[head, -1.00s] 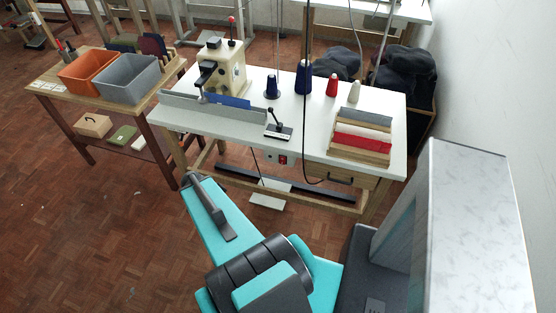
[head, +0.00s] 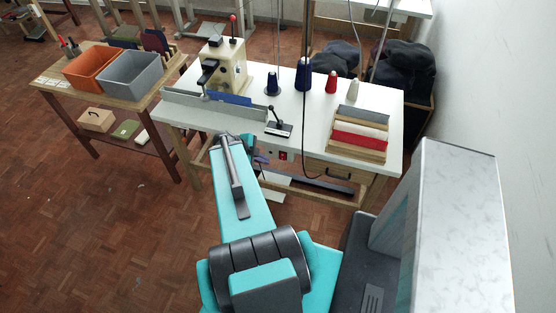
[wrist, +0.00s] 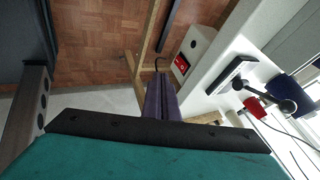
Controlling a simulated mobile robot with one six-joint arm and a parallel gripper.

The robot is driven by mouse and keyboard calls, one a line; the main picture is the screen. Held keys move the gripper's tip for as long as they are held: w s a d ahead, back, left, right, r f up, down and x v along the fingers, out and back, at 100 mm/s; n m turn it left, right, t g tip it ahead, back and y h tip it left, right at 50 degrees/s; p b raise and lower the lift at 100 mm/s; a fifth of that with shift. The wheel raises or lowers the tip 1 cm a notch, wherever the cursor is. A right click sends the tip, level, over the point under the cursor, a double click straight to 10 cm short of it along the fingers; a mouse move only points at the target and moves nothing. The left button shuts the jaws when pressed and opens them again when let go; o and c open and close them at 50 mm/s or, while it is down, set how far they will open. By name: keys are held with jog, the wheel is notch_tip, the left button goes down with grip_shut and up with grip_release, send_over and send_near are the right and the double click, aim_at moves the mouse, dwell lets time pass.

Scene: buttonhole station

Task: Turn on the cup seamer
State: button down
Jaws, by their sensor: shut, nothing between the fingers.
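The cup seamer looks to be the cream machine (head: 232,68) at the left back of the white table; none of its labels can be read. A switch box with a red rocker switch (head: 283,155) hangs under the table's front edge. In the wrist view the box is white and its red switch (wrist: 181,65) faces the camera. My gripper (wrist: 160,84) is shut and empty, its purple fingers close to the left of the box in that picture, with no contact clear. In the head view my arm partly hides the gripper, just left of the switch.
The white table (head: 310,115) bears a black hand lever (head: 278,124), thread cones and a wooden tray of folded cloth (head: 358,150). A black cable hangs in front of the table edge near the switch. A side table (head: 45,85) with bins stands left.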

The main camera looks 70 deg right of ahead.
aim_at(283, 156)
jog(key=shift+f, duration=0.2)
jog(key=s+d+f+b, duration=0.3)
jog(key=d+f+b, duration=0.5)
jog(key=b, duration=0.7)
jog(key=shift+d+f, duration=0.15)
jog(key=shift+d, duration=0.15)
dwell(1.2)
jog(key=shift+f+b, duration=0.1)
jog(key=shift+b, duration=0.2)
